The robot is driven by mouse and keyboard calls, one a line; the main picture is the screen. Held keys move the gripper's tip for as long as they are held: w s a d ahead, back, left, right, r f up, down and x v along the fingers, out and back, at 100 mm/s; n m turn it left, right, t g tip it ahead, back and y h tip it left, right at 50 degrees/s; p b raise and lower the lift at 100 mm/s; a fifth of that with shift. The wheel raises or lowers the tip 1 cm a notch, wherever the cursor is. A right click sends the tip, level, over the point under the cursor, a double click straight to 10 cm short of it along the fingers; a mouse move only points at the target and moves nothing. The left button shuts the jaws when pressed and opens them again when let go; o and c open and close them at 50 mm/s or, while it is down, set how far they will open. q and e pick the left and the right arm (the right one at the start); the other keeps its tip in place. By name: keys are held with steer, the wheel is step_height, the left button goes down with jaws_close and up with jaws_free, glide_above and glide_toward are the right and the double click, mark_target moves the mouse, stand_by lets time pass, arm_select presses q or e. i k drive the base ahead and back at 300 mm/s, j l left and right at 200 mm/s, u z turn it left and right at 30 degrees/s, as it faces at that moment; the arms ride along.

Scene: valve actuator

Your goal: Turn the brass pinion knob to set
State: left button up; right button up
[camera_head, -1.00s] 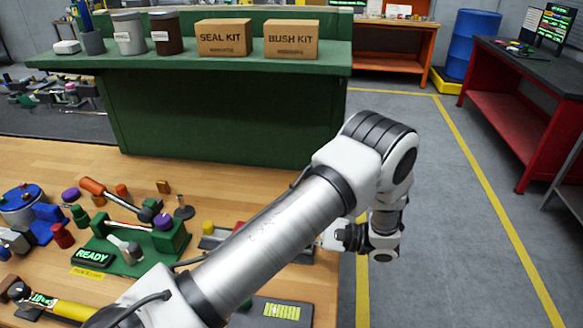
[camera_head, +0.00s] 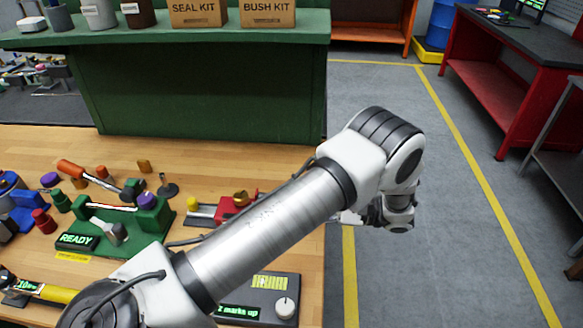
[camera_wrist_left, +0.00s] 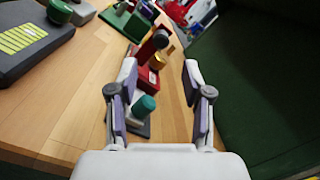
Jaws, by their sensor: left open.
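A red device (camera_head: 226,208) with a brass knob (camera_head: 240,198) on top stands on the wooden bench, partly hidden by my left forearm. In the left wrist view, a red body (camera_wrist_left: 148,80) and a brass part (camera_wrist_left: 157,62) show between the finger lines, with a dark-capped post (camera_wrist_left: 160,38) and a teal-topped piece (camera_wrist_left: 145,105) close by. My left gripper (camera_wrist_left: 161,67) is open and empty; its fingers stand apart on either side of this view. In the head view the gripper is mostly hidden behind the arm. My right gripper is out of view.
A dark box (camera_head: 260,290) with a yellow scale, a white dial and text reading "2 marks up" lies at the front. A green fixture (camera_head: 115,235) reading READY is at left, among several small parts. A green shelf (camera_head: 200,85) stands behind. Floor is clear at right.

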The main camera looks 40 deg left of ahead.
mark_target(240, 198)
steer(key=i+l, duration=0.2)
steer(key=l, duration=0.2)
steer(key=i+l, duration=0.2)
steer(key=l, duration=0.2)
steer(key=i+l, duration=0.2)
steer(key=l, duration=0.2)
